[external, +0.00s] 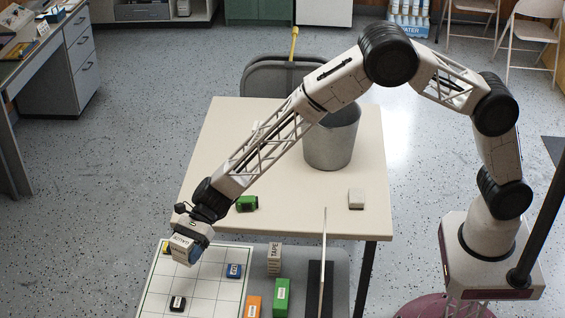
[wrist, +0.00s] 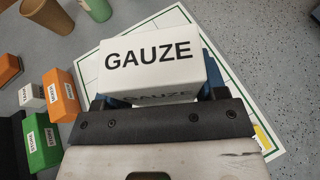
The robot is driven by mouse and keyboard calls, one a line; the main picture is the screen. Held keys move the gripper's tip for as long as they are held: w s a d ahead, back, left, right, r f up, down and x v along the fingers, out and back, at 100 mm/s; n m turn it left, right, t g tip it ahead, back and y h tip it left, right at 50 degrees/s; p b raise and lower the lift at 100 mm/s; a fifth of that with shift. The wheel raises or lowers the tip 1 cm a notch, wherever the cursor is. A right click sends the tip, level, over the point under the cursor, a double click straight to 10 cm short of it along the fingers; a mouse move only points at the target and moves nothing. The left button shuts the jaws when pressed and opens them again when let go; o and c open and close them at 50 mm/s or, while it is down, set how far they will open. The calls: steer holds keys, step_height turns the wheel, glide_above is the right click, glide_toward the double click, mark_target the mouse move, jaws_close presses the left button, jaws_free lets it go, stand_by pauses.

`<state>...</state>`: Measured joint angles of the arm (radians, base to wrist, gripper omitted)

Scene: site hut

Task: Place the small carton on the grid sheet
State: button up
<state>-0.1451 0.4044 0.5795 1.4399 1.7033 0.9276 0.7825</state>
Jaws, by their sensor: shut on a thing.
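A small white carton (wrist: 153,62) fills the middle of the wrist view, with GAUZE printed in black on its face. My gripper (external: 187,240) is shut on this carton (external: 181,249); blue finger pads show at its two sides in the wrist view. In the external view the carton is tilted and overlaps the far left part of the grid sheet (external: 205,291). I cannot tell how high it is above the sheet. The sheet is white with a green border, and it also shows behind the carton in the wrist view (wrist: 243,100). A yellow item beside the carton is partly hidden.
A blue block (external: 234,271) and a black block (external: 178,303) sit on the sheet. A metal bucket (external: 332,145) stands on the table behind.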

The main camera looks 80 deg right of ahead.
glide_above(190, 282)
steer(key=shift+w+f, duration=0.1)
steer(key=shift+f, duration=2.7)
steer(key=shift+f, duration=1.9)
steer(key=shift+f, duration=0.2)
steer(key=o, duration=0.9)
steer(key=shift+r, duration=0.25)
steer(key=v, duration=1.2)
